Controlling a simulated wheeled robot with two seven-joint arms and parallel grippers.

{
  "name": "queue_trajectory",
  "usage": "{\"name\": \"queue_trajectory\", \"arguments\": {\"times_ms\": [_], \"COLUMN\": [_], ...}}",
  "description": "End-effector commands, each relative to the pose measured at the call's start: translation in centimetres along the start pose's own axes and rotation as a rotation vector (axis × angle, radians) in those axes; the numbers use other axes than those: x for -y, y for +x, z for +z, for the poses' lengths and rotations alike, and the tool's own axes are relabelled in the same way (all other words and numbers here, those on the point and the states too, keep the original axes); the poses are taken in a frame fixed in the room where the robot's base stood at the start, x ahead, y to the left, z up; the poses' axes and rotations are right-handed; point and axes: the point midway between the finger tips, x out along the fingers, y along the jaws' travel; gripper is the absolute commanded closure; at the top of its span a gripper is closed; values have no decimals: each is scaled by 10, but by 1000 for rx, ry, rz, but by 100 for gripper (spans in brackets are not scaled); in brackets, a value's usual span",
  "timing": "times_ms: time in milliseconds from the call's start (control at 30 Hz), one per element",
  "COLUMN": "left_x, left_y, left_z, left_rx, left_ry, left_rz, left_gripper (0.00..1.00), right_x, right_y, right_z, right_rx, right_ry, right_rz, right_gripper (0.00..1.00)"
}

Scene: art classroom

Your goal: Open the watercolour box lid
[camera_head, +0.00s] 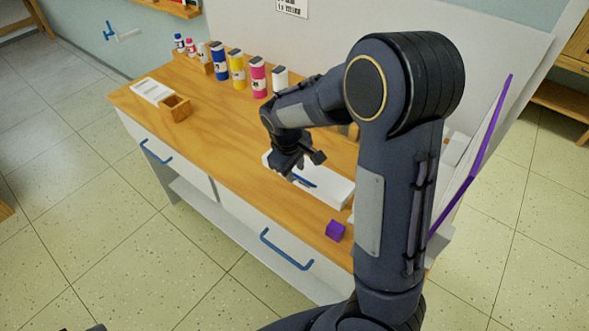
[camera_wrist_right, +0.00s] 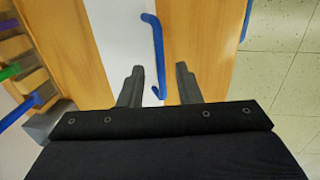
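The watercolour box is a long white box (camera_head: 333,190) on the wooden desk, with a blue handle (camera_head: 303,180) on top. In the right wrist view the white lid (camera_wrist_right: 115,35) and its blue handle (camera_wrist_right: 156,50) run away from the gripper. My right gripper (camera_head: 302,167) hangs over the box. Its two fingers (camera_wrist_right: 160,85) are apart, with the near end of the handle showing between them; I cannot tell how high they are above it. Nothing is held. The lid looks closed. My forearm hides what lies to the right of the box. My left gripper is not in view.
A purple cube (camera_head: 335,231) stands near the front edge. Several paint bottles (camera_head: 237,70) line the back, with a small wooden box (camera_head: 176,107) and a white tray (camera_head: 153,91) at left. Drawer handles (camera_head: 285,250) stick out in front. The desk's left-middle is clear.

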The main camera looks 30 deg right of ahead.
Motion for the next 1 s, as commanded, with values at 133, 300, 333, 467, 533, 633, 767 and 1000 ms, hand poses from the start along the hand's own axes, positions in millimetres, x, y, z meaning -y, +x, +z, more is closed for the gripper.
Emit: {"name": "queue_trajectory", "arguments": {"times_ms": [133, 300, 333, 467, 533, 633, 767, 1000], "left_x": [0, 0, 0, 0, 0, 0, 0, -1], "left_y": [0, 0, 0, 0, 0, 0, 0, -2], "left_z": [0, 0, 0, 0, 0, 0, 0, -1], "left_rx": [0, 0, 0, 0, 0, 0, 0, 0], "left_ry": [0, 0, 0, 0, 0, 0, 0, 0], "left_rz": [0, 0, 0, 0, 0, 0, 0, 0], "left_gripper": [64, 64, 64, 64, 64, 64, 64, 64], "right_x": [0, 0, 0, 0, 0, 0, 0, -2], "right_y": [6, 6, 6, 6, 6, 5, 5, 4], "right_z": [0, 0, 0, 0, 0, 0, 0, 0], "right_rx": [0, -1, -1, -1, -1, -1, -1, -1], "right_ry": [1, 1, 1, 1, 1, 1, 1, 4], "right_rz": [-1, -1, -1, -1, -1, -1, -1, -11], "right_gripper": [69, 69, 69, 86, 95, 100, 100, 100]}}
